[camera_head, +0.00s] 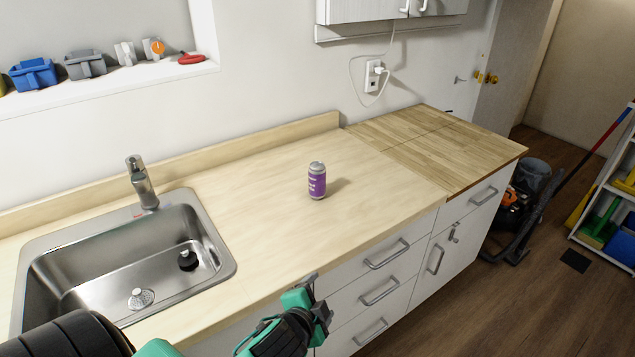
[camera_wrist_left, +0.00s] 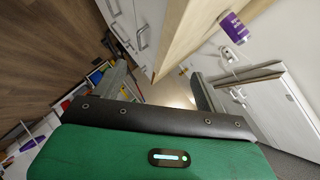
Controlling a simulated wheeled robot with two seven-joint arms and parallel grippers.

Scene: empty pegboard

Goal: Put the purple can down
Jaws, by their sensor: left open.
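The purple can (camera_head: 317,180) stands upright on the light wooden counter (camera_head: 250,235), right of the sink. It also shows at the upper right of the left wrist view (camera_wrist_left: 234,28). My left gripper (camera_head: 318,298) is in front of the counter's front edge, near the drawers, apart from the can and lower in the picture. In the left wrist view its two fingers (camera_wrist_left: 158,88) are spread with nothing between them. My right gripper is not in view.
A steel sink (camera_head: 222,262) with a faucet (camera_head: 140,182) is at the left. Drawers with handles (camera_head: 386,254) are below the counter. The counter around the can and the darker wooden top (camera_head: 440,150) at right are clear.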

